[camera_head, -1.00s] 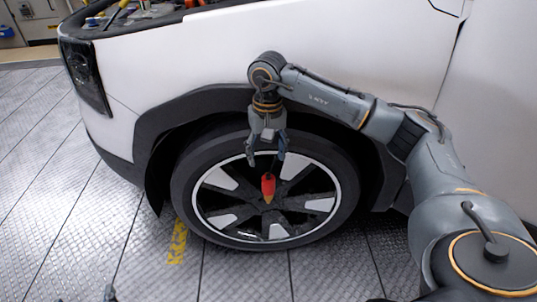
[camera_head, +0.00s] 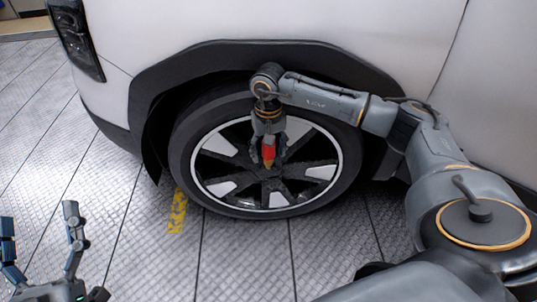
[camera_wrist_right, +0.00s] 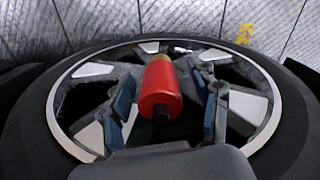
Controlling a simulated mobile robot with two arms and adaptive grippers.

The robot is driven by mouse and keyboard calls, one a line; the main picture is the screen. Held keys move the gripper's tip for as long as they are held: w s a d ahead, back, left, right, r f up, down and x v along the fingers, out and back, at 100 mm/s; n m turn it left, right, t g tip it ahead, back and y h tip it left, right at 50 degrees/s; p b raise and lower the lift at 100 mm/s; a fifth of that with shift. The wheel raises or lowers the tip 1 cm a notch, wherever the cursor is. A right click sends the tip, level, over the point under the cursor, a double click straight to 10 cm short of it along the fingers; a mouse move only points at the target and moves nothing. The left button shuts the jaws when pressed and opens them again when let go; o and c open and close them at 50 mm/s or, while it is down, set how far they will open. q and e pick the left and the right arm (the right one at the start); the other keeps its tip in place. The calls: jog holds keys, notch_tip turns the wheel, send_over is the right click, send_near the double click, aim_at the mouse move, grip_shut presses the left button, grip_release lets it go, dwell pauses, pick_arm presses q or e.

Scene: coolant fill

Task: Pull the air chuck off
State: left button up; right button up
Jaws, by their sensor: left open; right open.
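The air chuck (camera_head: 268,153) is a red cylinder with a brass-coloured end at the front of the wheel (camera_head: 182,165). In the right wrist view the red chuck (camera_wrist_right: 160,90) lies between the two fingers of my right gripper (camera_wrist_right: 168,98). That gripper (camera_head: 268,158) is open, its fingers on either side of the chuck with gaps visible. Whether the chuck sits on a valve is hidden. My left gripper (camera_head: 39,218) is open and empty at the lower left, well away from the wheel.
The white car body (camera_head: 300,22) and dark wheel arch (camera_head: 220,52) stand close above my right gripper. The patterned metal floor (camera_head: 145,245) left of the wheel is clear, with a yellow floor marking (camera_head: 178,212) beside the tyre.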

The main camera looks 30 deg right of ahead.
jog(key=shift+f, duration=0.35)
pick_arm(q)
jog(key=shift+s+r+t, duration=0.25)
jog(key=shift+r+t, duration=0.05)
jog(key=shift+r, duration=0.1)
pick_arm(e)
grip_shut()
jog(key=c, duration=0.9)
grip_release()
jog(key=shift+c, duration=0.6)
pick_arm(q)
jog(key=shift+w+f, duration=0.2)
jog(key=shift+f, duration=0.05)
pick_arm(e)
jog(key=shift+r, duration=0.15)
pick_arm(q)
jog(key=shift+w+f+g, duration=0.3)
jog(key=shift+f+g, duration=0.2)
jog(key=shift+g, duration=0.1)
pick_arm(e)
jog(key=shift+r, duration=0.25)
